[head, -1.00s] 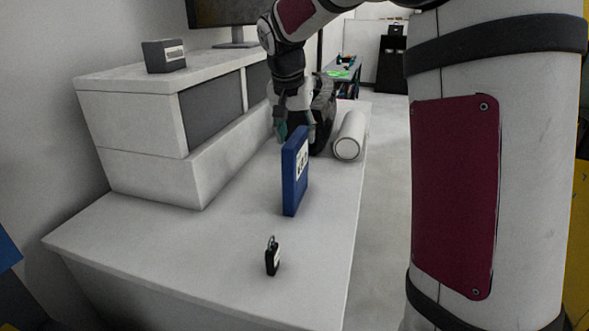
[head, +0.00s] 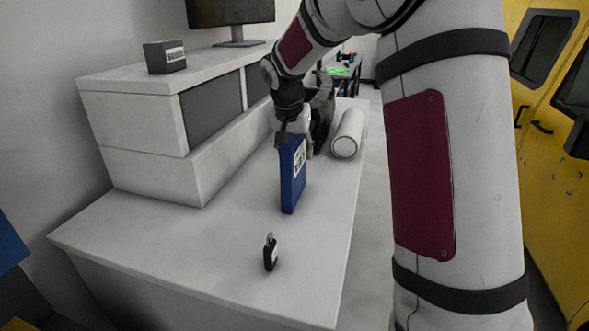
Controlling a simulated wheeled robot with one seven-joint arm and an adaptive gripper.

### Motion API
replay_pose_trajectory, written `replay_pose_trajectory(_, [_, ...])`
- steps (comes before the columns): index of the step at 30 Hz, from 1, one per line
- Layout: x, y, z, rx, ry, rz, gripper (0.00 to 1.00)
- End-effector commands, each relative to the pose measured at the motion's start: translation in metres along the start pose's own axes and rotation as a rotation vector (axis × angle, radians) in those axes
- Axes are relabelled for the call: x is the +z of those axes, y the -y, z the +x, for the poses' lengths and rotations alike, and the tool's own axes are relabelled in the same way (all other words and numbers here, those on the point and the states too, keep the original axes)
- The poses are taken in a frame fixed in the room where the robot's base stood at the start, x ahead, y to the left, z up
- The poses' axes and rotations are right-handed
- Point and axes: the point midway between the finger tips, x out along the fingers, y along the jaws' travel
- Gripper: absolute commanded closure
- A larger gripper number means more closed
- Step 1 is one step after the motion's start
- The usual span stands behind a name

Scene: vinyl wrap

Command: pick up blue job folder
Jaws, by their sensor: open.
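The blue job folder (head: 291,182) stands upright on the white counter, with a white label on its upper right side. My gripper (head: 294,141) is at the folder's top edge, fingers pointing down. One finger shows at the near left of the top edge, and part of the other shows to the right. The fingers are open around or just over the top; I cannot tell whether they touch it.
A black key fob (head: 270,254) lies nearer on the counter (head: 190,250). A white roll (head: 347,135) and a dark object (head: 321,118) are behind the folder. A raised white cabinet (head: 140,120) holds a small dark box (head: 165,57) and a monitor (head: 231,20). A yellow vehicle (head: 550,130) is at right.

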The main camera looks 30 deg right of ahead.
Motion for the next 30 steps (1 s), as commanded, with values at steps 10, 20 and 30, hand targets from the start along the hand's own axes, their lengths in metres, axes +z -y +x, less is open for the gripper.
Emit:
replay_pose_trajectory(10, [0.0014,-0.0001,0.0036,0.000,0.000,0.001,0.52])
replay_pose_trajectory(20, [0.0019,-0.0002,0.0044,0.000,0.000,0.001,0.52])
replay_pose_trajectory(30, [0.0019,-0.0001,0.0044,0.000,0.000,0.000,1.00])
